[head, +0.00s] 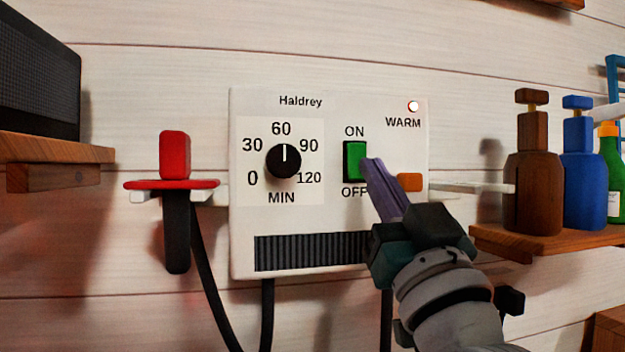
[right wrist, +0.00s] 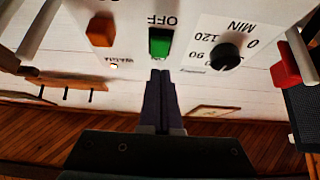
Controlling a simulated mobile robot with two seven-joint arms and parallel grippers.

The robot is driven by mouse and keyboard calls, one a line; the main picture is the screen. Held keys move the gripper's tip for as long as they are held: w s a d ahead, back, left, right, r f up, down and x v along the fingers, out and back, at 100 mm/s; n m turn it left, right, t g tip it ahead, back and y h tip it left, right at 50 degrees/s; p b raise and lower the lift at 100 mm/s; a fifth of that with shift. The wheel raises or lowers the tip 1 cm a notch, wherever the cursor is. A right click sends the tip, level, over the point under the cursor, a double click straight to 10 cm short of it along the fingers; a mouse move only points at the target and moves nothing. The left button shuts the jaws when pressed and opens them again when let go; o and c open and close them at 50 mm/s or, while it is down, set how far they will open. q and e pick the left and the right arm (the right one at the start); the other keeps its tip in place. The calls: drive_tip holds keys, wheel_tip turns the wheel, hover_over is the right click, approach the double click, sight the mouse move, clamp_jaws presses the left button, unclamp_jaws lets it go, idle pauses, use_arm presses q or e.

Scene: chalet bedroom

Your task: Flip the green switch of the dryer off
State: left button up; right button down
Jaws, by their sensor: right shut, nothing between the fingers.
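The dryer (head: 335,232) is a white box on the wall labelled Haldrey. Its green switch (head: 354,160) sits between ON above and OFF below, and it shows in the right wrist view (right wrist: 160,42), which is upside down. My right gripper (head: 371,163) is shut and empty. Its tips overlap the switch's right edge in the head view. In the right wrist view the fingertips (right wrist: 160,74) point at the switch's ON end and hide the ON label. I cannot tell whether they touch. My left gripper is not in view.
A black dial (head: 283,161) points at 60, left of the switch. An orange button (head: 410,182) is to its right. A red-handled item (head: 174,155) hangs on the left bracket. Bottles, including a brown one (head: 533,190), stand on the right wooden shelf (head: 500,240).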

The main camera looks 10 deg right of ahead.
sight(357, 165)
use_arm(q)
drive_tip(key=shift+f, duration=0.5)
use_arm(e)
drive_tip(key=shift+w+f, duration=0.15)
drive_tip(key=shift+w, duration=0.55)
drive_tip(key=shift+w+f, duration=0.15)
drive_tip(key=shift+w, duration=0.55)
drive_tip(key=shift+f+b, duration=0.2)
drive_tip(key=shift+b, duration=0.45)
use_arm(q)
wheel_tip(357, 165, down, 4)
drive_tip(key=b, duration=0.3)
use_arm(e)
drive_tip(key=shift+w+f+t, duration=0.3)
drive_tip(key=shift+f+t, duration=0.1)
drive_tip(key=shift+f, duration=0.1)
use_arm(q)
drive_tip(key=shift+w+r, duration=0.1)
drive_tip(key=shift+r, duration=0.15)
use_arm(e)
drive_tip(key=shift+w+r, duration=0.1)
drive_tip(key=shift+r, duration=0.5)
use_arm(q)
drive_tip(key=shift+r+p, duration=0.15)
drive_tip(key=shift+p, duration=0.15)
